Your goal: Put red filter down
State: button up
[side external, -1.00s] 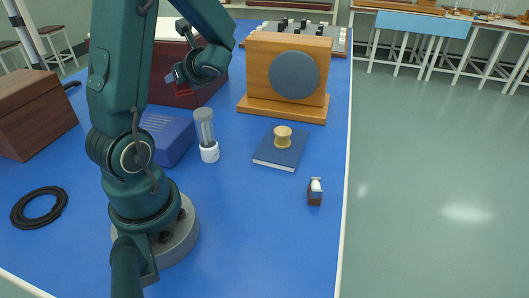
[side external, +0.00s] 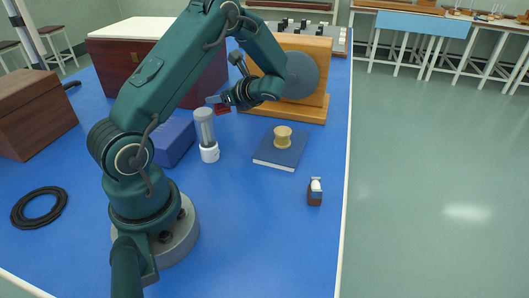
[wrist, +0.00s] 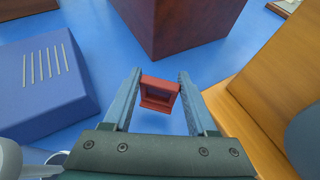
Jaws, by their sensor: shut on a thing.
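The red filter (wrist: 159,94) is a small red framed piece with a darker window. It is held between the two fingers of my gripper (wrist: 158,88) in the wrist view, above the blue table. In the side external view my gripper (side external: 218,103) is in the air just behind and above the clear cylinder with the white base. The red filter (side external: 222,110) shows there as a small red patch at the fingertips, partly hidden. I cannot see it touching any surface.
The clear cylinder (side external: 205,130) stands close to my gripper. The table's front right is mostly clear.

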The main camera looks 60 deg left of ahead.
aim_at(224, 110)
jog(key=shift+w+f, duration=0.1)
jog(key=shift+f, duration=2)
jog(key=o, duration=1.3)
jog(key=shift+o, duration=0.2)
jog(key=v, duration=1.2)
jog(key=s+d+r+n+t+h, duration=0.4)
jog(key=s+d+n+h, duration=0.1)
jog(key=d, duration=0.5)
jog(key=s+d+r+n+t+h, duration=0.4)
jog(key=s+d+n+h, duration=0.2)
jog(key=d+n, duration=0.4)
jog(key=shift+d+h, duration=0.45)
jog(key=shift+h, duration=0.25)
